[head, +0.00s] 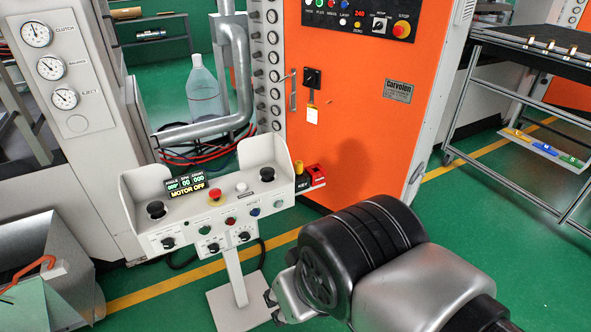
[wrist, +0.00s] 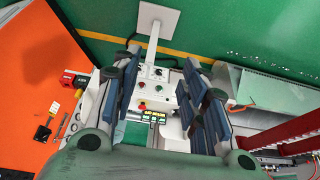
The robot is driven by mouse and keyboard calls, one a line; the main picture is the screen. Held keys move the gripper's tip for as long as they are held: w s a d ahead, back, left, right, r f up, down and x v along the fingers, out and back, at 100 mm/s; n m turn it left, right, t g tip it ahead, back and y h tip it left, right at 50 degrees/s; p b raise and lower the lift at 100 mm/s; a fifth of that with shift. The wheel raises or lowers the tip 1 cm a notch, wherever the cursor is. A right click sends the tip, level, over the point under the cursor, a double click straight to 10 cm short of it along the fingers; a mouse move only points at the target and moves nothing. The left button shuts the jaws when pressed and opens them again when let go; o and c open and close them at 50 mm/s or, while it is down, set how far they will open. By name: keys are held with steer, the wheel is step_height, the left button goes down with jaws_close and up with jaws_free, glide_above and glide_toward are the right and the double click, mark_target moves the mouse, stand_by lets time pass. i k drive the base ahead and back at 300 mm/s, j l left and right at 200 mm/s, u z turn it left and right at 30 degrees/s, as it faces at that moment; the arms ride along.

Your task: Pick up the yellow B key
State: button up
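I cannot read a letter B on anything. On the orange cabinet, a black switch plate (head: 312,78) has a small yellow piece (head: 311,97) and a white tag (head: 312,115) hanging below it. The plate (wrist: 42,133) and tag (wrist: 54,108) also show at the left of the wrist view. Lower down, a red box with a yellow part marked KEY (head: 302,184) sits beside the control panel; it also shows in the wrist view (wrist: 78,93). My gripper (wrist: 163,100) is open, its fingers apart with nothing between them, above the control pedestal and away from the cabinet.
The white control pedestal (head: 232,262) stands in front of the orange cabinet (head: 345,150). Green floor (head: 480,210) is clear between the cabinet and cart.

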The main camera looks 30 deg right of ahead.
mark_target(298, 165)
steer(key=i+l, duration=1.45)
steer(key=l, duration=0.2)
